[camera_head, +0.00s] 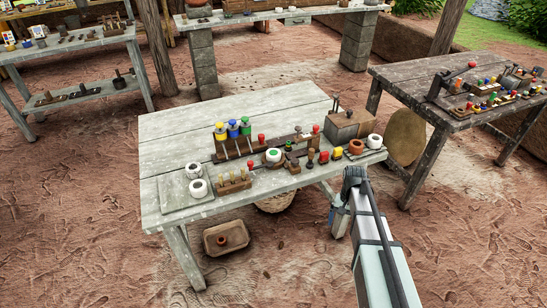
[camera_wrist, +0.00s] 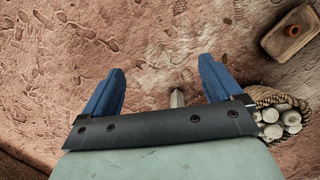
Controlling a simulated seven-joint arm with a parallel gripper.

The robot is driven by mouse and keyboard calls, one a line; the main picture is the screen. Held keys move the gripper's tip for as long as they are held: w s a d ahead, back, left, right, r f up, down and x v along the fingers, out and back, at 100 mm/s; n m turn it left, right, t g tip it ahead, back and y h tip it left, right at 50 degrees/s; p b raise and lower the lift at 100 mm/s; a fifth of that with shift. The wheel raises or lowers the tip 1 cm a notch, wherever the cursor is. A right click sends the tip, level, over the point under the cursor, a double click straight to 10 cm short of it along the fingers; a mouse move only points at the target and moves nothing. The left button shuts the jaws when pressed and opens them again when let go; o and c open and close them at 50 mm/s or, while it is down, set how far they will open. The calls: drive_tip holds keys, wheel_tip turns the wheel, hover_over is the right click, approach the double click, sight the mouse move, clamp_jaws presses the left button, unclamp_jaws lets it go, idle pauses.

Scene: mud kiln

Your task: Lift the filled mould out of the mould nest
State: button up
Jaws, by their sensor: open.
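My gripper (camera_head: 336,216) hangs in front of the work table (camera_head: 185,132), below its top and near its front right corner. In the wrist view my gripper's (camera_wrist: 161,66) two blue fingers are wide apart with nothing held. A small pale bar between them stands over the dirt floor. I cannot tell for sure which thing is the filled mould or its nest. Small brown wooden pieces (camera_head: 292,160) stand among coloured items at the table's front. A brown box (camera_head: 348,125) with thin upright pieces on top stands at the table's right.
White ring-shaped pots (camera_head: 198,188), a pegged wooden block (camera_head: 234,182) and a reddish pot (camera_head: 356,147) line the table's front. A basket (camera_wrist: 273,117) of pale pieces and a brown tray (camera_head: 227,238) are on the floor. The table's back left is bare. A dark table (camera_head: 400,82) stands right.

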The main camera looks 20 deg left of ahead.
drive_tip(key=w+a+r+t, duration=0.1)
drive_tip(key=w+a+r, duration=0.3)
drive_tip(key=a+r, duration=0.4)
drive_tip(key=w+a+r+t, duration=0.1)
drive_tip(key=w+a+r, duration=0.4)
drive_tip(key=r, duration=0.5)
wheel_tip(320, 180, up, 11)
drive_tip(key=n, duration=0.3)
hover_over(273, 150)
drive_tip(key=s, duration=0.1)
drive_tip(key=shift+t+y, duration=0.3)
drive_tip(key=shift+t, duration=0.1)
drive_tip(key=f, duration=1.4)
drive_tip(key=shift+s+d, duration=0.25)
drive_tip(key=shift+d, duration=0.15)
drive_tip(key=c, duration=1.2)
